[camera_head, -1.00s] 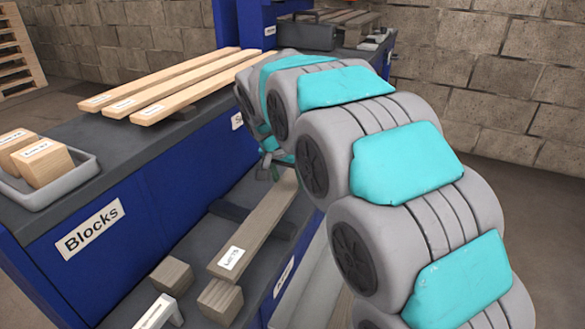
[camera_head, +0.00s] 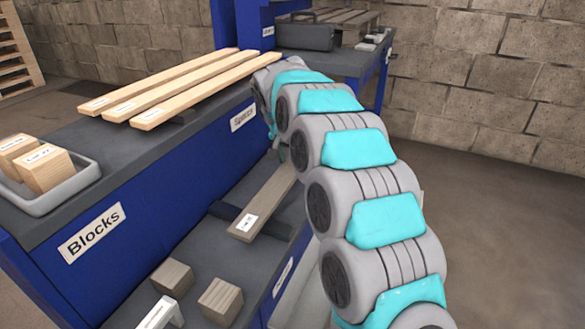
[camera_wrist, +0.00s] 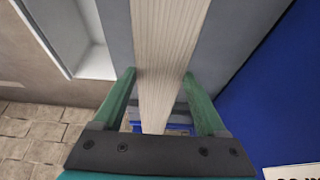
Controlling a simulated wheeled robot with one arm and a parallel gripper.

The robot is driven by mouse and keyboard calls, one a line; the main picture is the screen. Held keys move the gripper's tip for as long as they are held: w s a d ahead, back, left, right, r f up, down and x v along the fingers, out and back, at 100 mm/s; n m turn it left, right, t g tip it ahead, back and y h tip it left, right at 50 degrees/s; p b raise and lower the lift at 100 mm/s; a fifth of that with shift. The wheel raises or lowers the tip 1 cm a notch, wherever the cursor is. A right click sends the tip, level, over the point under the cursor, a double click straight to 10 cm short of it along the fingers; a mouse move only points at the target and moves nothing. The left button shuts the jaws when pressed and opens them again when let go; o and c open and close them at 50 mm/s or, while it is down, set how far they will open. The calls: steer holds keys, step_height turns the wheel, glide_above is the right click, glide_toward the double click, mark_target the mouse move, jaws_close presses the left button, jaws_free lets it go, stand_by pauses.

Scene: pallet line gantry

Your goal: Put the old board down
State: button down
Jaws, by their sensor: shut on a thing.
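The old board (camera_head: 262,203) is a weathered grey-brown plank with a white label on its near end. It is over the lower grey shelf (camera_head: 205,250), across a dark crossbar (camera_head: 277,229); I cannot tell whether it touches the bar. In the wrist view the board (camera_wrist: 168,45) runs lengthwise between the green fingers of my gripper (camera_wrist: 160,78), which is shut on it. In the head view my arm hides the board's far end and most of the gripper.
Several pale new boards (camera_head: 165,88) lie on the upper bench. A grey tray (camera_head: 60,198) holds blocks at left. Two weathered blocks (camera_head: 172,278) (camera_head: 220,302) and a white bracket (camera_head: 160,313) are on the lower shelf. A dark case (camera_head: 305,36) stands at the back.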

mark_target(292, 166)
steer(key=shift+f, duration=1.45)
steer(key=shift+f, duration=0.15)
jaws_free()
